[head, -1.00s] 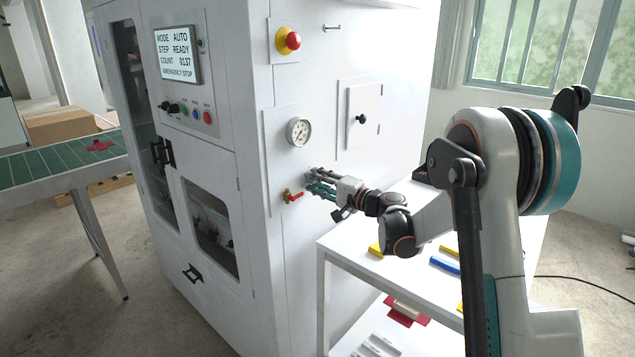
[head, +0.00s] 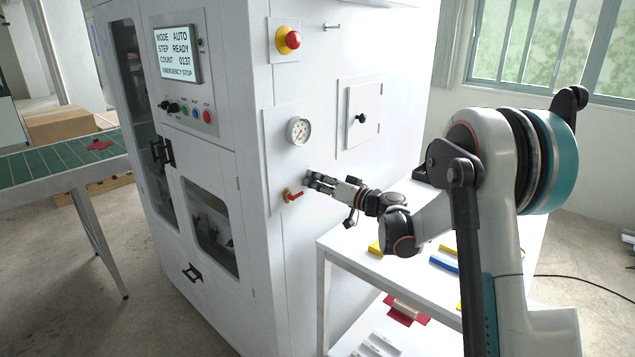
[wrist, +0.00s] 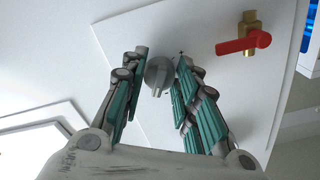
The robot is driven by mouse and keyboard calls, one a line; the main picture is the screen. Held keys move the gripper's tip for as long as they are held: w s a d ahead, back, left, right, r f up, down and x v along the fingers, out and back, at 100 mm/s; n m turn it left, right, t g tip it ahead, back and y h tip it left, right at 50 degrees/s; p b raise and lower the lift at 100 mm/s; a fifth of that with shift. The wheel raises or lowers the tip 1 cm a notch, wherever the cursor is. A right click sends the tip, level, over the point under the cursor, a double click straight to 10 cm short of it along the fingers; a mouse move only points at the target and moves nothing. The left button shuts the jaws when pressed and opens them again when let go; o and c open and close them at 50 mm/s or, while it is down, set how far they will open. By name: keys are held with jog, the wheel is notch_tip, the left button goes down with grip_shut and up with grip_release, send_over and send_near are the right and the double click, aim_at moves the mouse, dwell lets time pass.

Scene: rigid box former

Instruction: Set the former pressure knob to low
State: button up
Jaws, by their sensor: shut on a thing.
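The former pressure knob (wrist: 159,73) is a round grey knob with a raised grip bar, on a white panel of the machine. In the wrist view it sits between the two fingers of my gripper (wrist: 162,58), which is shut on it. In the head view my gripper (head: 313,181) reaches the panel below the pressure gauge (head: 299,130), and its fingers hide the knob. No setting marks are readable around the knob. The gauge needle is too small to read.
A red-handled brass valve (wrist: 245,38) is close beside the knob; in the head view the valve (head: 291,195) is just left of my fingertips. A small door with a black knob (head: 361,118) is above right. A white table (head: 345,252) stands below my arm.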

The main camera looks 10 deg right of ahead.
jog(key=n, duration=0.5)
jog(key=shift+f+n, duration=0.15)
jog(key=shift+n, duration=0.25)
dwell(0.4)
jog(key=o, duration=1.1)
jog(key=shift+c, duration=0.2)
jog(key=shift+d, duration=0.1)
jog(key=v, duration=1.2)
